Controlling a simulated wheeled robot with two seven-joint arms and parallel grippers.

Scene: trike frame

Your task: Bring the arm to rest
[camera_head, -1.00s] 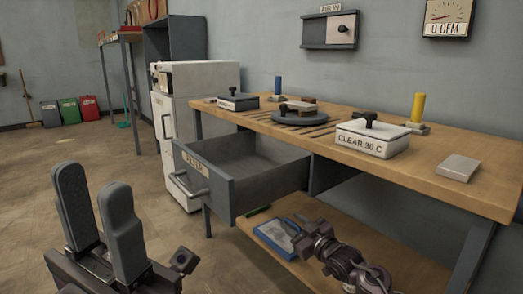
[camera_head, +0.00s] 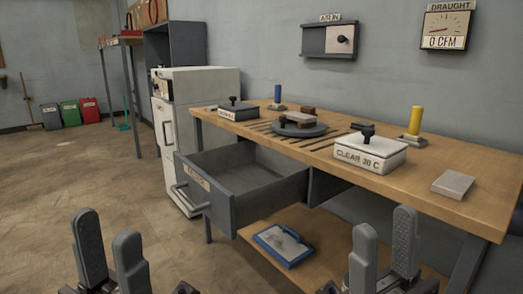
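My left gripper (camera_head: 108,236) is at the lower left, fingers pointing up and apart, with nothing between them. It is over the floor, in front of and to the left of the open drawer (camera_head: 244,207). My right gripper (camera_head: 385,232) is at the lower right, fingers also up and apart, with nothing seen between them. It appears in front of the workbench (camera_head: 480,208) and its lower shelf. The lower parts of both arms are cut off by the bottom edge.
The drawer sticks out from the bench's left end. A blue-framed item (camera_head: 284,245) lies on the lower shelf. On the bench stand a white lidded box (camera_head: 369,155), a yellow cylinder (camera_head: 416,119) and a grey block (camera_head: 453,184). Open floor (camera_head: 70,180) lies left.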

